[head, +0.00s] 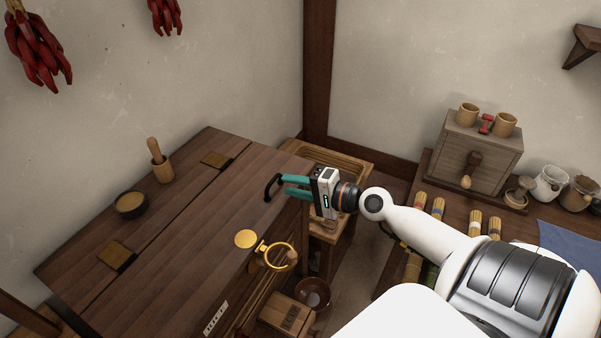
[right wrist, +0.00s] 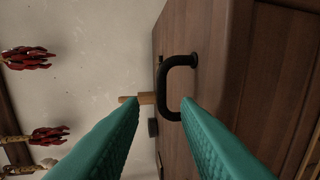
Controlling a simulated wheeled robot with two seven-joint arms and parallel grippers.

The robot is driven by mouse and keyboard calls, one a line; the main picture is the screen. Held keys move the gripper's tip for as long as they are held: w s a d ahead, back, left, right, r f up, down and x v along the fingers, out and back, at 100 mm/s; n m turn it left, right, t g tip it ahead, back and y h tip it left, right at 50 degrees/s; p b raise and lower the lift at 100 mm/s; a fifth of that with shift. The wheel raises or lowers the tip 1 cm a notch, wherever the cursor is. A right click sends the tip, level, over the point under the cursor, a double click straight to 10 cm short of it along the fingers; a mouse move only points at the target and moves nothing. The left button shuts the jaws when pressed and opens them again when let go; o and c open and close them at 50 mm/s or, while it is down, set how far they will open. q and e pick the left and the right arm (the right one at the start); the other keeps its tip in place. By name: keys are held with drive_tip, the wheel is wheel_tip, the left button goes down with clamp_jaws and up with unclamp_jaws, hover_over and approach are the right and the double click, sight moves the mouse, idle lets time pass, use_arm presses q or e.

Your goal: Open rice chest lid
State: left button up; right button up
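The rice chest (head: 170,235) is a dark wooden chest at the left of the head view, its lid (head: 215,215) lying flat and shut. A black bar handle (head: 269,186) stands at the lid's right end; the right wrist view shows it as a bent bar (right wrist: 163,82). A gold hasp with a ring (head: 278,255) sits at the front edge beside a round gold plate (head: 246,239). My right gripper (head: 286,187) has teal fingers, open, pointing at the handle. In the wrist view part of the handle shows between the fingertips (right wrist: 163,105); contact is not clear. My left gripper is out of view.
A mortar with pestle (head: 161,168) and a dark bowl (head: 131,204) stand on the chest's back strip, behind the brass hinges (head: 117,256). A wooden tray stand (head: 345,160) is behind my gripper. A side table at right holds a drawer box (head: 478,145) and several bundles.

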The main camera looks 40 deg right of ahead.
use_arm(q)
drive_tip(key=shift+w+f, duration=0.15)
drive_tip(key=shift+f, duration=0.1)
use_arm(e)
drive_tip(key=shift+s+d, duration=0.45)
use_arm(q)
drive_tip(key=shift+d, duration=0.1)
use_arm(e)
drive_tip(key=shift+a, duration=0.1)
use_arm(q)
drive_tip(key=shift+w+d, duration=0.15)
